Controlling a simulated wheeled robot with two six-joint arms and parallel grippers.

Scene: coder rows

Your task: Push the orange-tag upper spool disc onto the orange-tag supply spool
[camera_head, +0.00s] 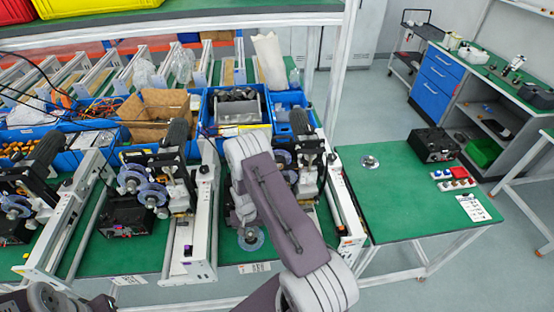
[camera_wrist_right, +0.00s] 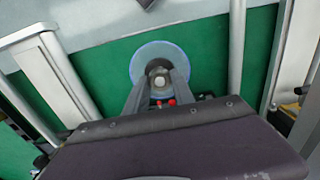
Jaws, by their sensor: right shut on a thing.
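A clear disc with a bluish rim (camera_head: 251,241) is low at the front of the right-hand coder, over the green table. In the head view the right gripper (camera_head: 248,230) is mostly hidden by my arm. Bluish spool discs (camera_head: 284,157) on that coder show partly behind my arm. I cannot make out which spool carries the orange tag. My left gripper is not seen.
Another coder with blue-rimmed spools (camera_head: 152,194) stands to the left. Blue bins (camera_head: 240,95) stand behind. The right part of the green table (camera_head: 400,205) is mostly clear, with a black box (camera_head: 434,145) at its back.

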